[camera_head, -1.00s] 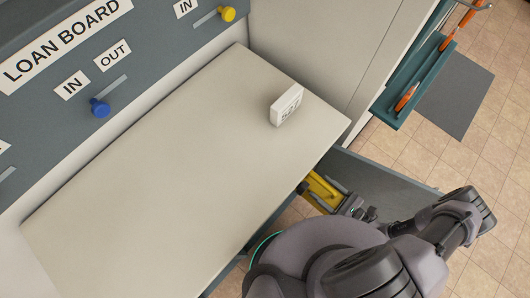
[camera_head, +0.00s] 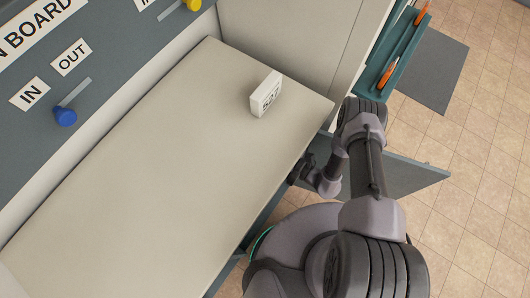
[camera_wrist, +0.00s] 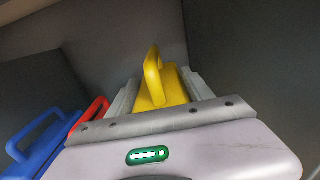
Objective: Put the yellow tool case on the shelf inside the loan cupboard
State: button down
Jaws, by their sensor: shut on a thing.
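The yellow tool case (camera_wrist: 172,88) with its upright loop handle is between the fingers of my gripper (camera_wrist: 160,84) in the wrist view. My gripper is shut on it. Dark grey panels (camera_wrist: 225,45) surround the case there, which look like the inside of the loan cupboard. In the head view the cupboard's grey door (camera_head: 408,176) stands open below the right end of the worktop. My arm reaches in under the worktop edge, and the case is hidden there. I cannot tell whether the case touches a shelf; its underside is hidden.
A blue case (camera_wrist: 45,140) and a red one (camera_wrist: 92,115) stand left of my gripper in the wrist view. The pale worktop (camera_head: 150,170) overhangs my arm and carries a small white numbered block (camera_head: 266,93). A teal rack (camera_head: 385,75) is beyond the door.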

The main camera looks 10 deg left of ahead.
notch_tip(320, 180, down, 7)
jog(key=b, duration=0.4)
jog(key=shift+w+a+f+b, duration=0.1)
jog(key=shift+a+f+b, duration=0.1)
jog(key=shift+b, duration=0.1)
jog(key=shift+r, duration=0.25)
jog(key=shift+f, duration=0.15)
jog(key=shift+c, duration=2)
grip_release()
jog(key=shift+r+p, duration=0.25)
jog(key=shift+p, duration=0.05)
jog(key=p+v, duration=0.2)
jog(key=v, duration=1)
jog(key=shift+f, duration=0.2)
